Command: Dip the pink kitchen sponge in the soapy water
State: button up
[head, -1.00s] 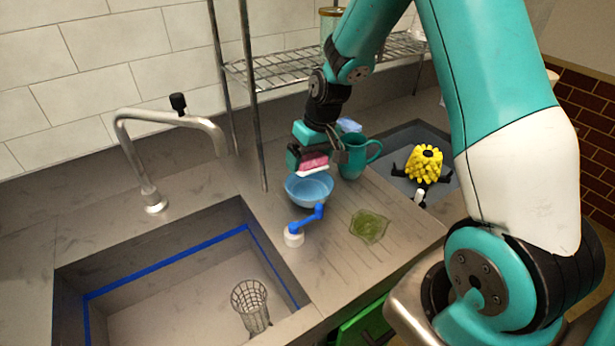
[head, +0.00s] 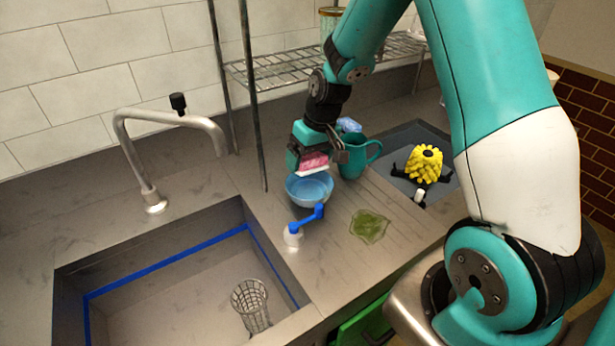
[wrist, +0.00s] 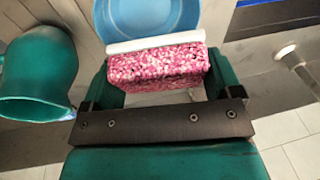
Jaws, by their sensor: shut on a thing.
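The pink kitchen sponge (head: 314,161) has a speckled pink body and a white layer on its lower side. My gripper (head: 317,152) is shut on it, and in the wrist view the sponge (wrist: 157,70) sits between the two teal fingers (wrist: 160,80). The blue bowl (head: 309,198) stands on the counter just below the sponge, with blue water (head: 310,187) in it. The sponge is over the bowl's back part, at or just above rim height; I cannot tell whether it touches the water. The bowl also shows beyond the sponge in the wrist view (wrist: 150,18).
A teal mug (head: 352,160) stands close to the right of the bowl. The sink (head: 160,270) holds a wire basket (head: 251,305). A yellow object (head: 425,163) sits at right.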

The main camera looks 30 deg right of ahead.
aim_at(306, 156)
dwell(0.4)
jog(key=p+v, duration=0.3)
jog(key=v, duration=0.1)
jog(key=shift+w+a+r, duration=0.15)
jog(key=shift+w+a, duration=0.15)
jog(key=shift+a, duration=0.05)
dwell(0.5)
